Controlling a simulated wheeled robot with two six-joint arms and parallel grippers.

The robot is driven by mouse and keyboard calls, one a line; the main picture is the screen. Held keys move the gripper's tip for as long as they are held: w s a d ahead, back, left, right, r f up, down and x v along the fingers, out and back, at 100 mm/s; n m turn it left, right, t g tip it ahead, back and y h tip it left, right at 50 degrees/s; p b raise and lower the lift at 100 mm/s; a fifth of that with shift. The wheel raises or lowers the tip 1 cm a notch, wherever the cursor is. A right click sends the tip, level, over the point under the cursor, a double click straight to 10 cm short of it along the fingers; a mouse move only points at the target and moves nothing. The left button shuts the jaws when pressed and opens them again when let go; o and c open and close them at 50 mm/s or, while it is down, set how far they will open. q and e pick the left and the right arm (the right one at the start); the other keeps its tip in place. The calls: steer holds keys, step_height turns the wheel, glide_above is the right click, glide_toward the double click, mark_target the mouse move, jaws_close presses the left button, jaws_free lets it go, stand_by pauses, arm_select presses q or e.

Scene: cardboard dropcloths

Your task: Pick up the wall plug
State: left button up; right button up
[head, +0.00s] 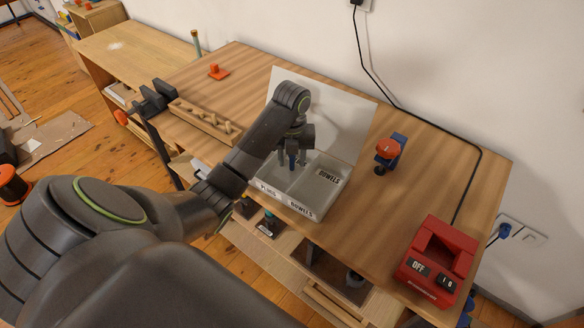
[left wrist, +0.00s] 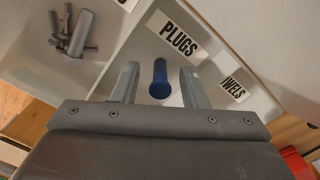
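A blue wall plug (head: 292,161) stands in the pale divided box on the workbench, on the side labelled PLUGS. In the left wrist view the blue plug (left wrist: 159,78) shows as a short cylinder with a round end facing me. My left gripper (head: 291,166) points down over the box. Its fingers (left wrist: 158,85) are open on either side of the plug, with a visible gap on both sides. The box (head: 325,203) has another compartment labelled DOWELS. My right gripper is in neither view.
An orange-and-blue clamp (head: 387,152) stands right of the box. A red switch housing (head: 439,262) sits at the bench's right end, with a black cable running to the wall. A wooden peg rack (head: 204,119) lies left. In the left wrist view, grey metal pieces (left wrist: 78,32) lie at the upper left.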

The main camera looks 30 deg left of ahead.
arm_select(q)
steer(key=shift+f+b, duration=0.3)
steer(key=shift+f, duration=0.45)
steer(key=shift+c, duration=0.4)
jaws_close()
steer(key=shift+r, duration=0.15)
